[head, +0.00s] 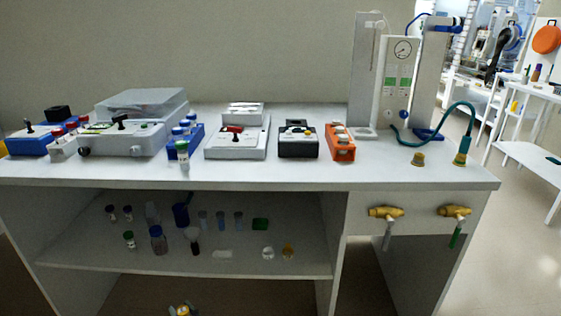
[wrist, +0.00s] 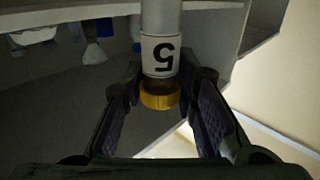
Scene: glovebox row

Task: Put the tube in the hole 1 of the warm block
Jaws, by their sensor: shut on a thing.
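In the wrist view my gripper (wrist: 167,88) has its two dark fingers on either side of a tube (wrist: 160,25). The tube is pale grey, with a gold cap (wrist: 160,96) and a white label reading 5, upside down in the picture. Its far end runs out of the top of the picture. In the head view a small yellow and dark shape (head: 183,311) is cut off at the bottom edge, below the shelf. I cannot tell which bench device is the warm block, and no hole number is readable.
The bench (head: 330,176) carries a white device with a red lever (head: 235,140), a black device (head: 298,142), an orange rack (head: 341,144) and a blue rack (head: 184,140). The shelf (head: 210,258) below holds several bottles and tubes. Yellow valves (head: 385,212) stick out at the front right.

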